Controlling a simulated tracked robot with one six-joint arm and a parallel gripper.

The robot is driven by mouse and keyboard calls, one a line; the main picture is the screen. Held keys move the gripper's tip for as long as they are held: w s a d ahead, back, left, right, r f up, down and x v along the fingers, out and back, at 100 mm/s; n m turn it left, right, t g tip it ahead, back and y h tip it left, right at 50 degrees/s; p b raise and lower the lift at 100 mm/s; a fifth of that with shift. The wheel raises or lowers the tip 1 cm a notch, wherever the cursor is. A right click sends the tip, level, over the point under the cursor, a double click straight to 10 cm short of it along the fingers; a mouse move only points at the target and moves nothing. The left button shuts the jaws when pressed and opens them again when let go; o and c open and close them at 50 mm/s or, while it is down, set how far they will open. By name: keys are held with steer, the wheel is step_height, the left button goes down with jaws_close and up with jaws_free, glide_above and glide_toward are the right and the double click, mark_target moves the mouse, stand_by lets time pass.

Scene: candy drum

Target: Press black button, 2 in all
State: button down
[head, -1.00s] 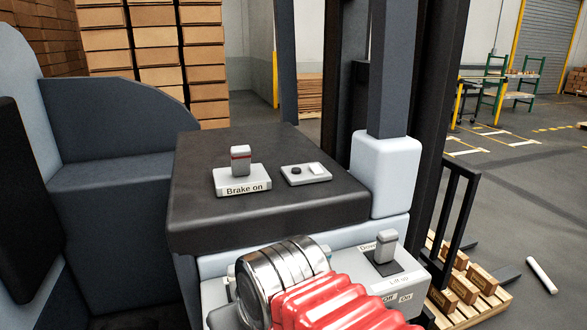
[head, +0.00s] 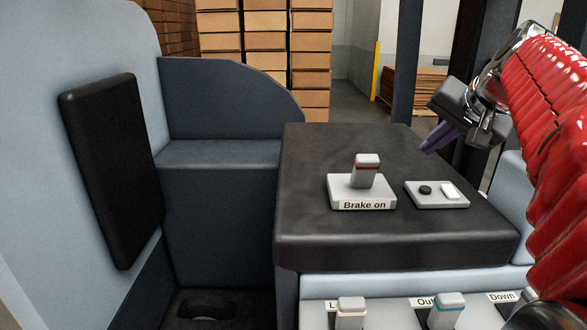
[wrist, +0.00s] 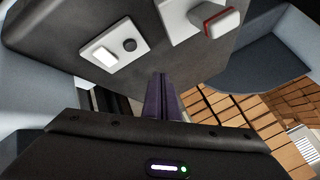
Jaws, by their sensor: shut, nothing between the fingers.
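The round black button (head: 426,190) sits on a small grey plate (head: 437,203) on top of the dark console, left of a white rectangular button (head: 449,191). In the wrist view the black button (wrist: 129,45) shows beside the white one (wrist: 103,56). My gripper (head: 428,150) is above and behind the button plate, its purple fingers pointing down and left. The fingers (wrist: 164,80) are together and empty, apart from the button.
A brake lever (head: 364,172) on a base labelled "Brake on" stands left of the button plate. Several levers, one with a blue band (head: 446,311), line the console front. A black backrest pad (head: 103,168) is at left.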

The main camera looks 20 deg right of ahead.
steer(key=d, duration=0.1)
steer(key=d+r, duration=0.1)
steer(key=d, duration=0.1)
steer(key=shift+w+r+m, duration=0.25)
steer(key=shift+w+m, duration=0.05)
steer(key=shift+w, duration=0.05)
steer(key=shift+a, duration=0.1)
steer(key=shift+f, duration=0.1)
glide_above(428, 194)
steer(key=shift+f, duration=4.3)
steer(key=shift+f, duration=0.1)
